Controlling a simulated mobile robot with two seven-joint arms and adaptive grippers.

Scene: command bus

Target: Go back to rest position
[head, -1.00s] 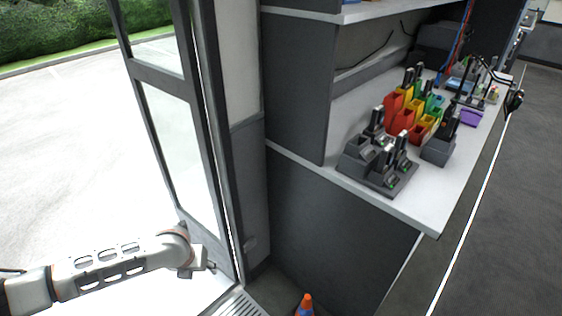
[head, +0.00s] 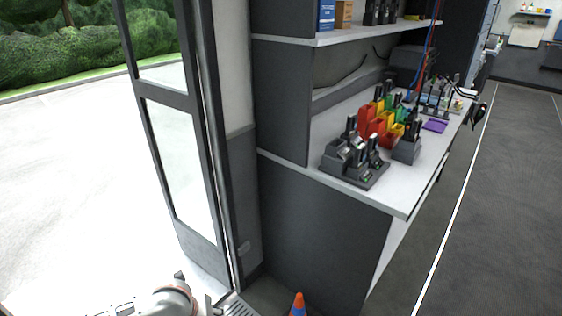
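Part of my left arm (head: 168,301) shows at the bottom left edge, in front of the open doorway and the glazed door (head: 182,150). The picture's lower edge cuts the arm off, and I cannot make out its gripper. My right arm and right gripper are not in view.
A white counter (head: 398,198) on a dark cabinet carries radio chargers (head: 355,165), red bins (head: 372,125) and a purple item (head: 434,126). A shelf (head: 375,33) is above. An orange cone (head: 298,303) stands on the floor. The floor at right (head: 500,200) is clear.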

